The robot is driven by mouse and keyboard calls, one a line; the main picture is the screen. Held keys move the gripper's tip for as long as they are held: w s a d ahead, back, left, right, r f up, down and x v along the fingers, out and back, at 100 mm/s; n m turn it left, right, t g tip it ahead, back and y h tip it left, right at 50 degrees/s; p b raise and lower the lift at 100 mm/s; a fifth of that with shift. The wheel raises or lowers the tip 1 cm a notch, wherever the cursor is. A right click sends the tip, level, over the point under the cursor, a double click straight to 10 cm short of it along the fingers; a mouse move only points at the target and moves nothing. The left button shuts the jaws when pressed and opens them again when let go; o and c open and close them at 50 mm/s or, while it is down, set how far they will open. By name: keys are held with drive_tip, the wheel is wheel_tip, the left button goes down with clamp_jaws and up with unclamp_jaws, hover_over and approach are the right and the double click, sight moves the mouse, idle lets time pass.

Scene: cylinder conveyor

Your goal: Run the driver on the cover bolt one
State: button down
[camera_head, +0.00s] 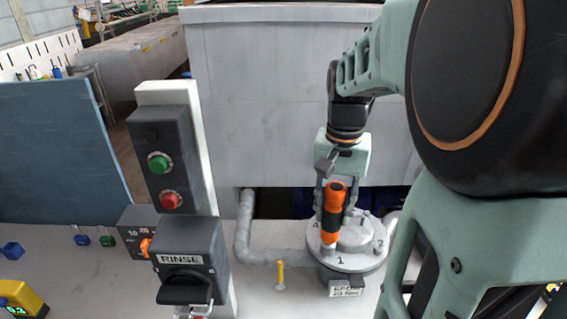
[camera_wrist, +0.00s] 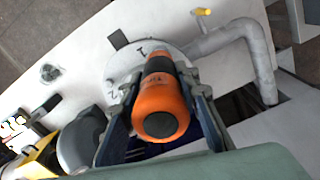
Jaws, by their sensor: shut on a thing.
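My gripper (camera_head: 333,200) is shut on an orange and black driver (camera_head: 334,210). The driver is upright above the round grey cover (camera_head: 375,262), with its lower end near the mark 1 at the cover's front. The head of bolt one is hidden under the driver, so I cannot tell whether the tip is seated on it. Another bolt stands near the mark 2 (camera_head: 379,245) on the right. In the wrist view the driver (camera_wrist: 160,108) sits between both fingers, with the pale cover (camera_wrist: 122,66) behind it.
A grey pipe (camera_head: 244,225) runs into the cover's left side, with a yellow handle (camera_head: 281,273) in front. A control post (camera_head: 170,160) with green and red buttons and a RINSE box (camera_head: 190,262) stands left. A large grey tank (camera_head: 270,95) is behind.

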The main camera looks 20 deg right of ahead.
drive_tip(key=shift+s+f+b, duration=0.1)
drive_tip(key=shift+f+b, duration=0.25)
drive_tip(key=shift+f, duration=0.35)
idle(1.1)
drive_tip(key=shift+r, duration=0.15)
idle(0.4)
drive_tip(key=shift+r+p, duration=1.65)
drive_tip(key=shift+r, duration=0.15)
